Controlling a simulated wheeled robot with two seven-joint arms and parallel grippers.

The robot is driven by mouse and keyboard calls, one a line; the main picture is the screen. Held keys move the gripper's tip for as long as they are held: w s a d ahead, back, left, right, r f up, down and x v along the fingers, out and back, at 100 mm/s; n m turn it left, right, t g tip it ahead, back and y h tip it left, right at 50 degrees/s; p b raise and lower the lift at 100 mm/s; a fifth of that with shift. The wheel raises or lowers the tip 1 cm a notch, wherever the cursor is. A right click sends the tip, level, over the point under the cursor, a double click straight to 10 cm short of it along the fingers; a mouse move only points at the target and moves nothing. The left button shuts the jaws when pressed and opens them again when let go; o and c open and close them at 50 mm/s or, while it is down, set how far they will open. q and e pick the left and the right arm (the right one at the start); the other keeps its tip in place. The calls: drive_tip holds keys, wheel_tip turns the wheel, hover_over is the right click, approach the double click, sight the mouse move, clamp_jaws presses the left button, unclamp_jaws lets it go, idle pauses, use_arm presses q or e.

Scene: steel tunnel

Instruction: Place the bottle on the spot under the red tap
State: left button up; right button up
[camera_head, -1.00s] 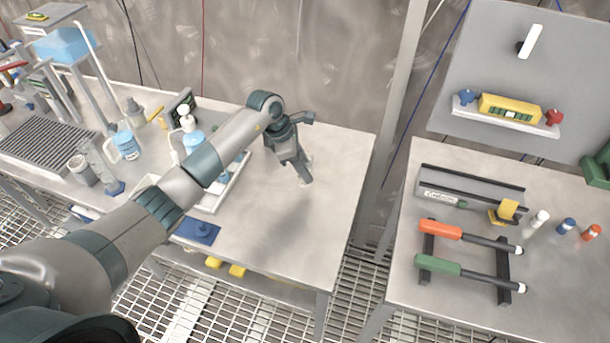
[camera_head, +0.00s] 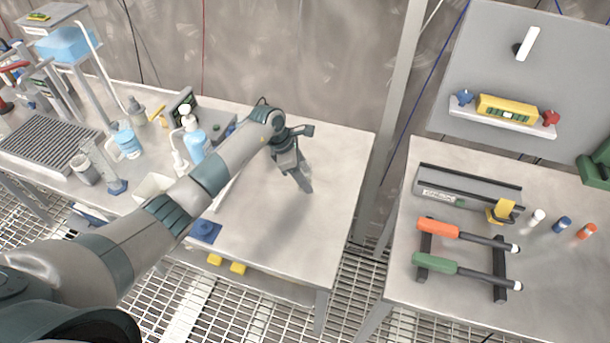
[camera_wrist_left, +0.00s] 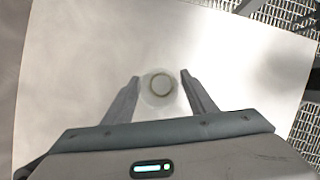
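My left gripper (camera_head: 306,188) points down over the bare right part of the left bench. In the left wrist view its two fingers (camera_wrist_left: 161,94) stand apart, on either side of a pale, translucent round thing (camera_wrist_left: 158,86), likely the bottle from above. A gap shows on each side of it. A red part (camera_head: 13,66), perhaps the red tap, shows at the far left edge. The spot under it cannot be made out. My right gripper is not in view.
A grey slotted rack (camera_head: 48,143), a blue-labelled jar (camera_head: 127,142), a white-capped bottle (camera_head: 192,138) and a blue block (camera_head: 205,231) stand left of my gripper. A second bench (camera_head: 450,305) with orange and green handled tools is at right, across a gap.

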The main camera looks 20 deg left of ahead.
use_arm(q)
drive_tip(key=shift+r, duration=0.2)
drive_tip(key=shift+a+r, duration=0.15)
drive_tip(key=b+v, duration=0.3)
drive_tip(key=v, duration=0.8)
drive_tip(key=shift+r, duration=0.25)
drive_tip(key=shift+o, duration=0.3)
drive_tip(key=shift+s+f, duration=0.1)
